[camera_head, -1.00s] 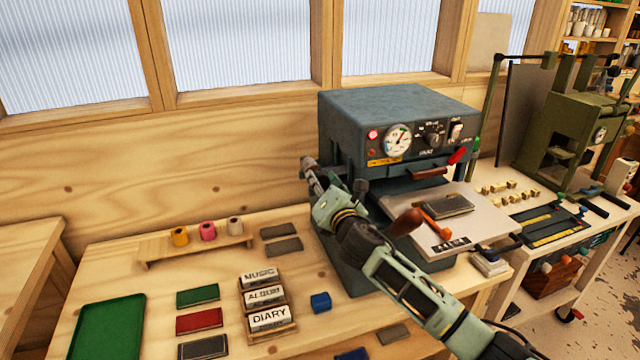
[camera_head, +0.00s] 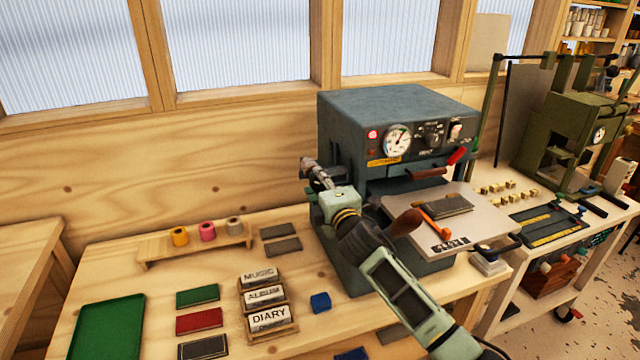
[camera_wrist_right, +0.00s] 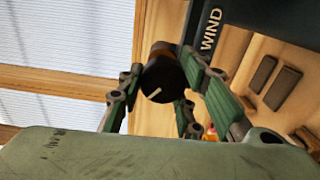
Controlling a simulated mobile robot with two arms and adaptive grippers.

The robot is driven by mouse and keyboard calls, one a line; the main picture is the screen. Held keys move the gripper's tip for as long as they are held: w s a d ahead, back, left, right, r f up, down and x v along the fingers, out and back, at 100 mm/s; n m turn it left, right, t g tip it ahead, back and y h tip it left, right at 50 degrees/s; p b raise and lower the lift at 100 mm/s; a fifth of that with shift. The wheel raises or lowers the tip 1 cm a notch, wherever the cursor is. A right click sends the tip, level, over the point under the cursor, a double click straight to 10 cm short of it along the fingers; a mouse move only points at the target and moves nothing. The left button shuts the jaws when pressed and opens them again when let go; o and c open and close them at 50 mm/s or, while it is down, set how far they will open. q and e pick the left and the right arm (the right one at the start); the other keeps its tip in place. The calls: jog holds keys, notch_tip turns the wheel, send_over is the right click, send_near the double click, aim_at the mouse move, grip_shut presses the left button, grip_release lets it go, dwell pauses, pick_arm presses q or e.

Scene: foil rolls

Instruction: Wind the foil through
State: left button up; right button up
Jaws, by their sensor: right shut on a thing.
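The teal-grey foil press (camera_head: 395,104) stands on the bench with a gauge and switches on its front. My right gripper (camera_head: 314,170) is at the press's left side. In the right wrist view, my right gripper (camera_wrist_right: 162,86) is shut on a dark round knob (camera_wrist_right: 160,82) with a white pointer line. The word WIND (camera_wrist_right: 211,29) is printed on the press beside this knob. Gold (camera_head: 180,236), pink (camera_head: 207,231) and grey (camera_head: 234,226) foil rolls stand on a low wooden rack. My left gripper is out of view.
The press's red-tipped lever (camera_head: 430,171) and flat bed (camera_head: 470,222) with a dark book are right of my arm. A green tray (camera_head: 107,328), coloured books and labelled type blocks (camera_head: 268,318) lie on the left bench. Another green machine (camera_head: 570,130) stands at right.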

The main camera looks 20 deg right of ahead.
jog(key=shift+d+r+m, duration=0.2)
jog(key=shift+r+m, duration=0.25)
jog(key=shift+m, duration=0.15)
jog(key=o, duration=1.1)
jog(key=shift+c, duration=0.2)
jog(key=shift+o, duration=0.3)
jog(key=shift+f, duration=0.25)
